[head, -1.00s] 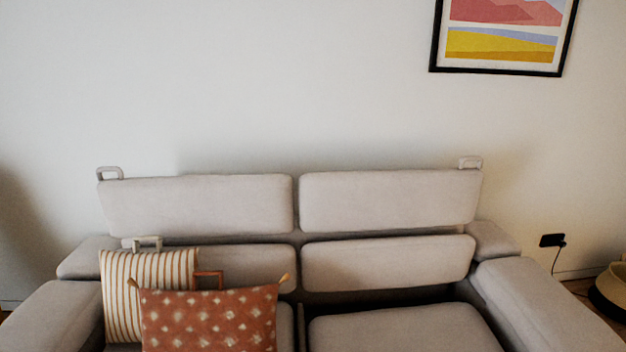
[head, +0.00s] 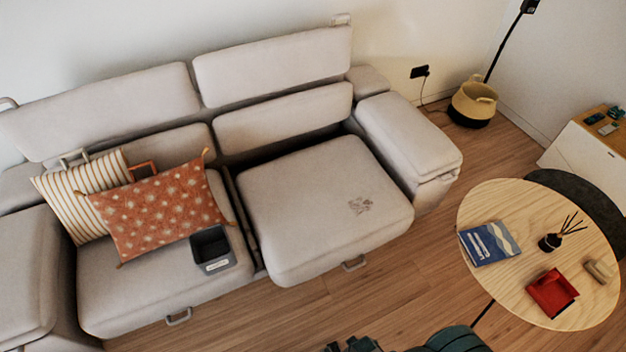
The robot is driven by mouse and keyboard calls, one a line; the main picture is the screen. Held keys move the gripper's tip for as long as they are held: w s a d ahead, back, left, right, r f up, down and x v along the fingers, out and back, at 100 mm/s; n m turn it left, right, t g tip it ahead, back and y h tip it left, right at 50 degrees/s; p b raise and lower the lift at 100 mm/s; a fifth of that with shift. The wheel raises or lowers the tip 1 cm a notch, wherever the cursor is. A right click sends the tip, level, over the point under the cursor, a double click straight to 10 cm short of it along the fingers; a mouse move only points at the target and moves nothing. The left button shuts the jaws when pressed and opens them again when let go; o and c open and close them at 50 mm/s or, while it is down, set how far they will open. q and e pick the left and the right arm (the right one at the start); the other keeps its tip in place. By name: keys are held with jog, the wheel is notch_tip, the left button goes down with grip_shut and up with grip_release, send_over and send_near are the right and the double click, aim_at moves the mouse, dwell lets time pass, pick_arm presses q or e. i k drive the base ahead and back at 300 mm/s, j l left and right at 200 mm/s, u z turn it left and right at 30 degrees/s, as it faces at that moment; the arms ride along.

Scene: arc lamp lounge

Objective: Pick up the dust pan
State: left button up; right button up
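A red, squarish, shallow object (head: 552,292) lies on the round wooden table (head: 490,215) at the lower right; it may be the dust pan, but I cannot tell for sure at this size. A dark gripper (head: 352,346), most likely my right one, shows at the bottom edge with a teal arm part beside it. It is well left of the table and mostly cut off, so its fingers cannot be made out. My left gripper is not in view.
The table also holds a blue book (head: 489,243), a reed diffuser (head: 550,242) and a small tan object (head: 598,272). A grey sofa (head: 320,215) with cushions and a dark open box (head: 212,248) stands left. Wooden floor (head: 400,275) lies between.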

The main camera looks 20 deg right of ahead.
aim_at(553, 292)
jog(key=z, duration=2.9)
